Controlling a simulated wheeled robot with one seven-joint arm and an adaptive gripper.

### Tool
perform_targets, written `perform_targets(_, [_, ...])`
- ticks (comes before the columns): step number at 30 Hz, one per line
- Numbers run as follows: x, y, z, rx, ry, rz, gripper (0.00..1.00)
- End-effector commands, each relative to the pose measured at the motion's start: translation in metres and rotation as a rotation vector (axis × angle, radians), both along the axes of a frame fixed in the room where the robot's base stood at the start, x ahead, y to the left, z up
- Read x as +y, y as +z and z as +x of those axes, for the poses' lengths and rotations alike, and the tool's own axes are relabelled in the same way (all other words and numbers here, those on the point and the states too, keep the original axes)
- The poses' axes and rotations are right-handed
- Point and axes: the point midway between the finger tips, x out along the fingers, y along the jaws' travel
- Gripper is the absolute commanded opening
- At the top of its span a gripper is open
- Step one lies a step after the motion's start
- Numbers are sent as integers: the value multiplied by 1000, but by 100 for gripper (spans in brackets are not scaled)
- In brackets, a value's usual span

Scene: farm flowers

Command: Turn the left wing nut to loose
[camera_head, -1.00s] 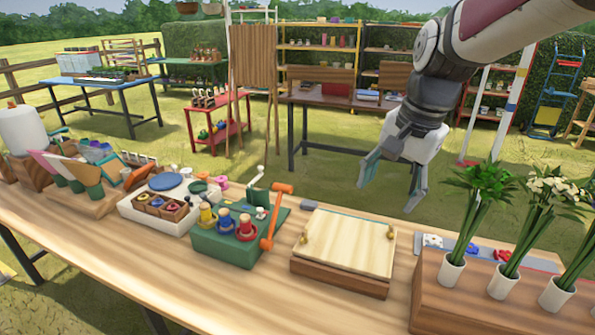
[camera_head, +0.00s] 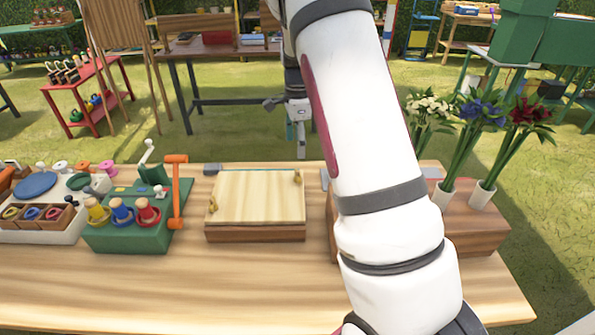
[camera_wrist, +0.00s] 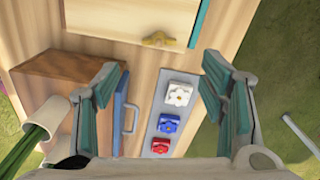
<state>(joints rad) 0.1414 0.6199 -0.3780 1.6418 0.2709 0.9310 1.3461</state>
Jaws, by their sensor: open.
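A flat wooden press (camera_head: 255,205) with a pale top board lies on the table. A brass left wing nut (camera_head: 213,204) is at its front left, and a brass right wing nut (camera_head: 297,178) is at its right side. My gripper (camera_head: 300,140) hangs behind and above the press's right end, partly hidden by my arm. In the wrist view my gripper (camera_wrist: 162,68) is open and empty. One wing nut (camera_wrist: 160,40), apparently the right one, shows beyond the fingertips on the press edge (camera_wrist: 110,17). The left wing nut is not in the wrist view.
A brown flower box (camera_head: 470,225) with vases stands right of the press. A grey strip (camera_wrist: 160,145) holds white, blue and red flower pieces. The front table is clear.

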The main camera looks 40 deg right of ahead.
Motion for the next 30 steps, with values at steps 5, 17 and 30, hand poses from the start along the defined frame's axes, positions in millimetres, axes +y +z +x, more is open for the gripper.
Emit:
perform_targets(5, [0,-37,-2,6,0,2,65])
perform_targets(17, [0,-99,-1,3,1,1,65])
perform_targets(30, [0,-109,0,1,2,0,65])
